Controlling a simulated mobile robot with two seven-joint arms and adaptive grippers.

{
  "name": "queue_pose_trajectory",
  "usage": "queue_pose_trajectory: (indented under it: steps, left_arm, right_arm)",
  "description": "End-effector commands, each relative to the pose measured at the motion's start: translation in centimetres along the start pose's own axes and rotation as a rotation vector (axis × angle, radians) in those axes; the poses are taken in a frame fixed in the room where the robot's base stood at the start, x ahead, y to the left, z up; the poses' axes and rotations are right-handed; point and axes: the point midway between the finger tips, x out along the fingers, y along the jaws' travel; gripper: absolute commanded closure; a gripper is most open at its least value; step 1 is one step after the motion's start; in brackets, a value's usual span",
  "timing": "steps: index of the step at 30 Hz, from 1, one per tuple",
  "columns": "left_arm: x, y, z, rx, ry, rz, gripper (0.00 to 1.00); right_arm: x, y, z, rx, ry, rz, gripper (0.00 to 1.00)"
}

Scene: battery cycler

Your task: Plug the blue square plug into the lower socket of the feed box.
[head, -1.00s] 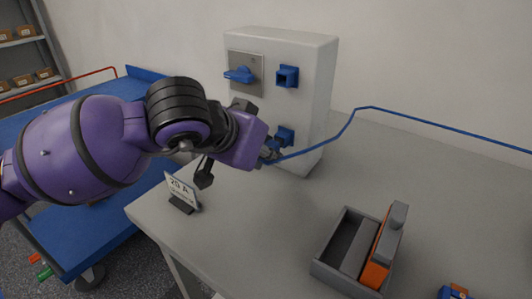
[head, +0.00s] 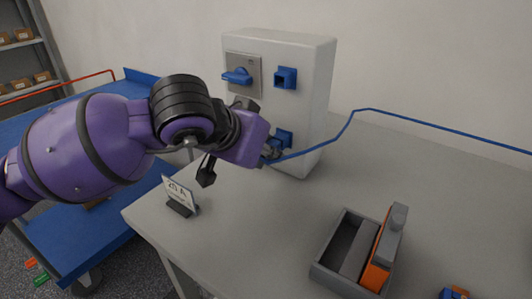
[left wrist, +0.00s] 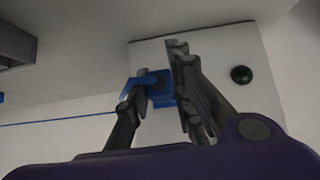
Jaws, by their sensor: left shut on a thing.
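The white feed box (head: 310,100) stands on the table and shows in the left wrist view (left wrist: 210,50). Its upper blue socket (head: 285,78) is empty; the lower blue socket (head: 284,137) is partly hidden by my gripper. My left gripper (head: 271,151) is close in front of the lower socket, shut on the blue plug, whose body is mostly hidden by the fingers. In the left wrist view, blue parts (left wrist: 161,93) show between and behind the fingers. I cannot tell whether the plug is inside the socket. A blue cable (head: 355,112) trails off right from the gripper.
A blue rotary switch (head: 238,75) is on the box's upper left. A small sign (head: 178,190) stands near the table's left edge. A grey tray (head: 330,266) with an orange-and-grey item (head: 383,255) sits at the front right.

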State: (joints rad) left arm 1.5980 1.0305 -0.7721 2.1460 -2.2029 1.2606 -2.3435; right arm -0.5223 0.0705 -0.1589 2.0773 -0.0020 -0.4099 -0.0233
Motion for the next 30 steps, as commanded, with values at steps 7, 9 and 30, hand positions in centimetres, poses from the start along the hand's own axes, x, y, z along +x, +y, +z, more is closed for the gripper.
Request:
queue_pose_trajectory:
  steps: [7,9,30]
  left_arm:
    - [0.3,0.1,-0.3,0.001,0.002,0.002,0.95]
    - [0.2,0.1,-0.3,0.002,0.002,0.002,0.95]
    - [-1.1,-0.1,-0.3,0.002,0.002,-0.001,0.58]
  right_arm:
    - [0.1,0.0,0.1,0.0,-0.001,0.0,0.71]
    - [0.1,0.0,0.1,0.0,-0.001,0.0,0.71]
    - [0.0,0.0,0.0,0.0,0.0,-0.001,0.71]
